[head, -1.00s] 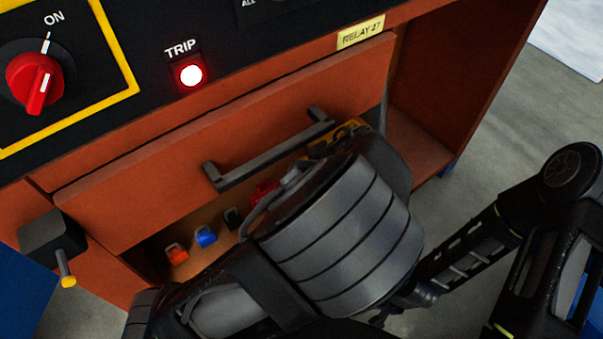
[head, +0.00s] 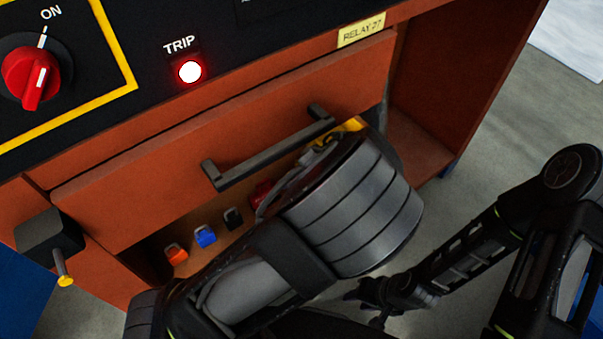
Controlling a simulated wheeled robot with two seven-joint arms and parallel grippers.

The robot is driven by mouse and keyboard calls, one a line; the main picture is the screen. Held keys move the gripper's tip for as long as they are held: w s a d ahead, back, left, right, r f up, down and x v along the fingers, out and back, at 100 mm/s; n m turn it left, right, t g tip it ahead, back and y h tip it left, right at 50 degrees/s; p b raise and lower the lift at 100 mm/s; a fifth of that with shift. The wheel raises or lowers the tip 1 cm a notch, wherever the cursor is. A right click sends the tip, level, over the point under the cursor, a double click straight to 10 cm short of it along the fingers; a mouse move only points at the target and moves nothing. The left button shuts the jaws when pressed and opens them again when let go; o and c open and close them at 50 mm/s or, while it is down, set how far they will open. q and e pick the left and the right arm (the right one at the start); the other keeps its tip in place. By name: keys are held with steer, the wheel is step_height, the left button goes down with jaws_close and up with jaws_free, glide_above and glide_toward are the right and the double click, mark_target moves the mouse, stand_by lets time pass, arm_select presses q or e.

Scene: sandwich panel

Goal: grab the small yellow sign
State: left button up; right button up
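A small yellow piece (head: 352,125) shows just past the right end of the black drawer handle, mostly hidden by my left wrist; I cannot tell if it is a sign. A yellow label reading RELAY 27 (head: 361,30) is fixed on the panel's edge above. My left arm comes in from the lower left, and its big grey wrist covers the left gripper, so its fingers cannot be made out. My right gripper (head: 371,306) hangs low at the bottom, away from the yellow things, with its fingers apart and nothing seen between them.
An orange drawer front with a black handle (head: 268,155) faces me. Orange (head: 176,254), blue (head: 205,236) and black (head: 233,218) padlocks and a partly hidden red thing (head: 261,194) sit in the space below. A red knob (head: 32,78) and a lit TRIP lamp (head: 190,72) are above.

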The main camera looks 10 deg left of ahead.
arm_select(q)
steer(key=shift+c, duration=0.5)
steer(key=c, duration=1.4)
